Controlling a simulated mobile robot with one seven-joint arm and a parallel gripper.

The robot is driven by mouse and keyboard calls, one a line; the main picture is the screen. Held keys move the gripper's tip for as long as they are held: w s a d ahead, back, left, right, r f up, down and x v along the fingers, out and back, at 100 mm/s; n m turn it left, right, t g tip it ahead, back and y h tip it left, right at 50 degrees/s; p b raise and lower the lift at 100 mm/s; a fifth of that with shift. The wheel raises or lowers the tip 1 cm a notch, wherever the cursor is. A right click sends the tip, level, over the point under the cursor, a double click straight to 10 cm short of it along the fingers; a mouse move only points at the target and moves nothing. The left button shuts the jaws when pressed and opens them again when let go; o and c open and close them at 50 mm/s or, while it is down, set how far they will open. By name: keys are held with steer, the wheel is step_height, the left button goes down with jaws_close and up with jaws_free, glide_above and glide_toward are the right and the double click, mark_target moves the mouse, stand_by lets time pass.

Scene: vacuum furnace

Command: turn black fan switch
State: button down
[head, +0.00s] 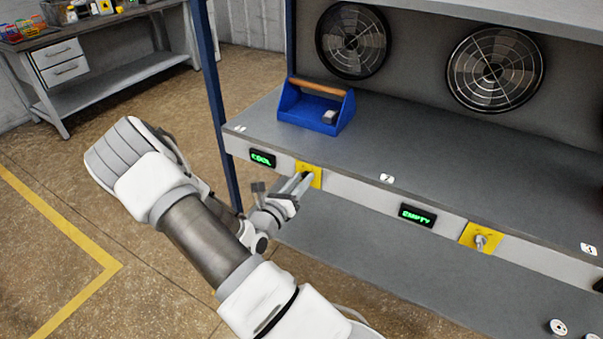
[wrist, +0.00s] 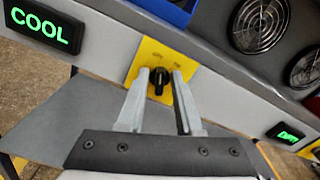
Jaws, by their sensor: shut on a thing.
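The black fan switch (wrist: 159,81) sits on a yellow plate (wrist: 150,55) on the front edge of the bench. In the head view the yellow plate (head: 313,174) shows just right of the green COOL display (head: 262,158), and the switch is mostly hidden by my fingers. My gripper (wrist: 160,82) is at the switch, one finger on each side of the knob, shut on it. In the head view my gripper (head: 305,181) reaches the plate from the lower left.
A blue toolbox (head: 318,107) with a wooden handle stands on the bench above the switch. A second yellow plate (head: 471,235) with a silver switch (head: 481,241) is farther right, beside the EMPTY display (head: 417,215). Two round fans (head: 353,41) are on the back wall.

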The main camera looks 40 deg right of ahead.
steer(key=shift+n+p, duration=0.5)
steer(key=shift+n, duration=0.2)
steer(key=shift+f+n, duration=0.1)
steer(key=shift+n, duration=0.2)
steer(key=c, duration=0.9)
jaws_free()
steer(key=v, duration=1.7)
steer(key=shift+a, duration=0.25)
steer(key=shift+s, duration=0.15)
